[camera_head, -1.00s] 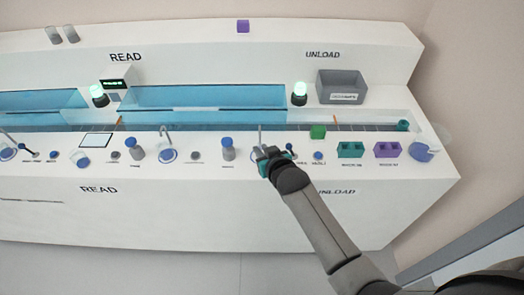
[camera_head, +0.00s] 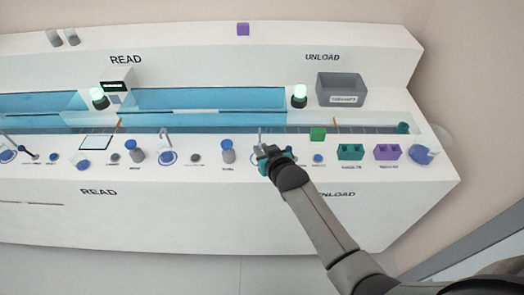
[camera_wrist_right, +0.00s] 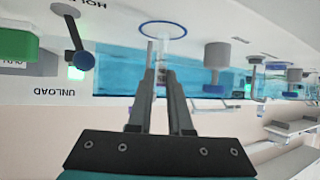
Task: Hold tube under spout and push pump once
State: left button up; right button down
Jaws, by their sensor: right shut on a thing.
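My right gripper (camera_head: 265,152) is over the front ledge at the UNLOAD station, just in front of an upright grey spout post (camera_head: 260,136). In the right wrist view its fingers (camera_wrist_right: 163,78) are nearly together around a narrow clear tube (camera_wrist_right: 162,62), mostly hidden between them. Beyond the fingertips is a blue ring (camera_wrist_right: 163,29) on the ledge. Whether the tube is directly under the spout I cannot tell. My left gripper is not in view.
A grey bin (camera_head: 341,87) is behind. Another pump (camera_head: 138,152) stands further left.

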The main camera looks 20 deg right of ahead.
jog(key=shift+w+d, duration=0.1)
jog(key=shift+w, duration=0.25)
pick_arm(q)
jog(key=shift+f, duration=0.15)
pick_arm(e)
jog(key=shift+w+d, duration=0.15)
jog(key=shift+w, duration=0.3)
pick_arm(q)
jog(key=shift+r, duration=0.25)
pick_arm(e)
jog(key=shift+r, duration=0.1)
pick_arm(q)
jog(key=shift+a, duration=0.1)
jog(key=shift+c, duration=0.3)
